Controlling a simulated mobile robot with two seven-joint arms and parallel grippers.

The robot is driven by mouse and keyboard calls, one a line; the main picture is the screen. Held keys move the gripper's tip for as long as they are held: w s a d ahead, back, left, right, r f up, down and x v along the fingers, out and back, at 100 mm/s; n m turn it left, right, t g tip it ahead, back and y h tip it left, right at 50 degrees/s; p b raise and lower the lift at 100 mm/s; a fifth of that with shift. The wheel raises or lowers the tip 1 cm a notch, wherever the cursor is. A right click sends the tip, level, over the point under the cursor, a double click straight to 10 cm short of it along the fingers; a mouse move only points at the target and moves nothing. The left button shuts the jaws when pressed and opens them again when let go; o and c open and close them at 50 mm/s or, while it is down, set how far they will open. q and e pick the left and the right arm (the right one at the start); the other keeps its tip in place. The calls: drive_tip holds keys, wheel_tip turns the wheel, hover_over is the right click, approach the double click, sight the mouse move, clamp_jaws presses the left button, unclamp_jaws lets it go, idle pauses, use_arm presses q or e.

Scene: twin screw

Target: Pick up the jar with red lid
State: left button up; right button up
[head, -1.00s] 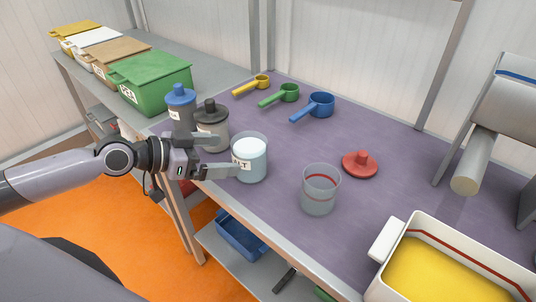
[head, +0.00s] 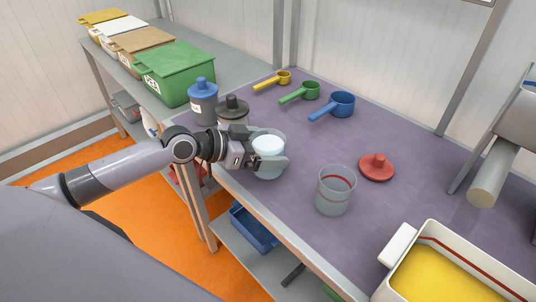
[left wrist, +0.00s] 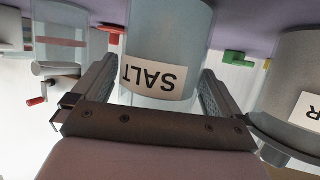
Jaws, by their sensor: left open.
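A clear jar of white contents (head: 268,148) stands without a lid near the front edge of the table. In the left wrist view its label reads SALT (left wrist: 155,75), upside down. My left gripper (head: 270,160) is open, with one finger on each side of this jar. Any contact between fingers and jar cannot be made out. A red lid (head: 377,168) with a knob lies on the table, off any jar. My right gripper is not in view.
An empty clear container with a red line (head: 335,191) stands to the right. Blue-lidded (head: 203,103) and black-lidded (head: 233,112) jars stand close to the left gripper. Scoops (head: 332,105) lie behind. A white tub of yellow contents (head: 455,275) is at front right.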

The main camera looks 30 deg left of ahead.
use_arm(q)
drive_tip(key=shift+w+d+f, duration=0.1)
drive_tip(key=shift+w+d, duration=0.1)
drive_tip(key=shift+w, duration=0.05)
